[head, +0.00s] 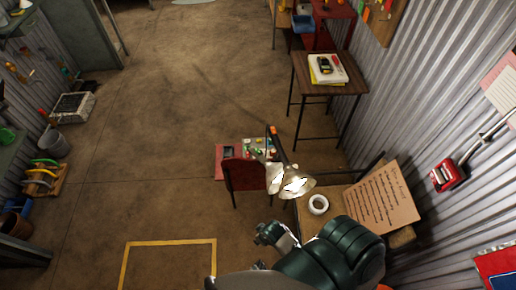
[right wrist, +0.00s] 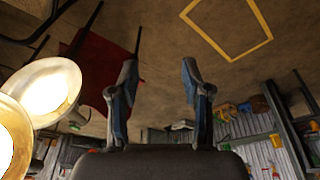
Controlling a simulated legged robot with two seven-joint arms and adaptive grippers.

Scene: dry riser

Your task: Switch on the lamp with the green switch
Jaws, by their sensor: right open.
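A lamp with two metal shades shows in the head view: one shade (head: 297,186) is in front, the other (head: 275,177) is just left of it. Both have bright white insides. The right wrist view shows the same two shades (right wrist: 45,92) at its left edge, also bright inside. I cannot make out which switch belongs to the lamp; small green pieces (head: 258,151) are on the red-edged table behind it. My right gripper (head: 262,248) is below and left of the shades, open and empty, with both fingers apart in the right wrist view (right wrist: 158,92). My left gripper is not in view.
A red chair (head: 245,175) stands left of the shades. A red box (head: 447,175) is on the corrugated wall. The floor at left centre is clear.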

